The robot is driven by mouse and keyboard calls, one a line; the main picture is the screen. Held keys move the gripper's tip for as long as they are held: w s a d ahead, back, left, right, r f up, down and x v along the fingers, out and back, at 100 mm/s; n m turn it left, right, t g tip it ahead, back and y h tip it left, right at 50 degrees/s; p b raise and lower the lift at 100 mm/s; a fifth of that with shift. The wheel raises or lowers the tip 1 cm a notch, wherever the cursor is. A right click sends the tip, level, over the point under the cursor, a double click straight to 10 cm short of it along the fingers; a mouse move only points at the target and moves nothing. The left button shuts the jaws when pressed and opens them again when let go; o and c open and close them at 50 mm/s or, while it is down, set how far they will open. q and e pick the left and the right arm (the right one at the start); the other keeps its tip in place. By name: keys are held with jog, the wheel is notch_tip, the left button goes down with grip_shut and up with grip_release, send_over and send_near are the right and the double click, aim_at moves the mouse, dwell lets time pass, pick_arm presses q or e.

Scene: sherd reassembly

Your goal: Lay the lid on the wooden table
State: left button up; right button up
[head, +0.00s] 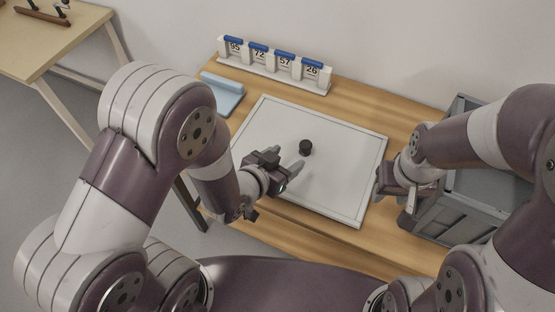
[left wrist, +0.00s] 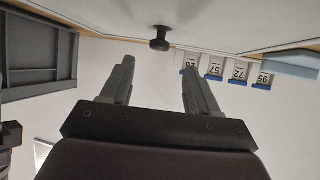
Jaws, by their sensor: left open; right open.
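A large pale, square lid (head: 270,125) with a thin raised border lies flat over the middle of the wooden table (head: 390,250). A short black knob (head: 305,147) stands up near its centre; the knob also shows in the left wrist view (left wrist: 160,40). My left gripper (head: 286,161) is open and empty above the lid, with its fingers towards the knob. In the left wrist view the fingers (left wrist: 157,65) are spread apart, and the knob is beyond their tips, untouched. My right gripper (head: 382,184) is open at the lid's right edge, partly hidden by its wrist.
A number stand with blue clips (head: 273,67) stands at the table's back edge. A light blue block (head: 222,92) lies at the back left. A grey crate (head: 480,190) stands at the right, partly behind my right arm. Bare wood shows along the table's front.

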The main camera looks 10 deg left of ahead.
pick_arm(q)
jog(key=v, duration=0.3)
jog(key=shift+s+a+r, duration=0.15)
jog(key=shift+s+a, duration=0.05)
jog(key=shift+s, duration=0.1)
jog(key=a+y, duration=0.1)
jog(key=w+a+n+g, duration=0.1)
jog(key=a+y, duration=0.1)
jog(key=shift+w+a+g+y, duration=0.3)
jog(key=shift+w+a, duration=0.1)
jog(key=a+g+y, duration=0.1)
jog(key=a+n+g, duration=0.1)
jog(key=a, duration=0.1)
jog(key=shift+s+a+r+n+y, duration=0.1)
jog(key=shift+s+a+n+y, duration=0.1)
jog(key=shift+n+y, duration=0.15)
jog(key=s+a+r+n+g+y, duration=0.1)
jog(key=s+a+r+n+g, duration=0.2)
jog(key=s+a+g, duration=0.2)
jog(key=shift+s+a+g+y, duration=0.2)
jog(key=shift+s+g+y, duration=0.2)
jog(key=shift+s, duration=0.35)
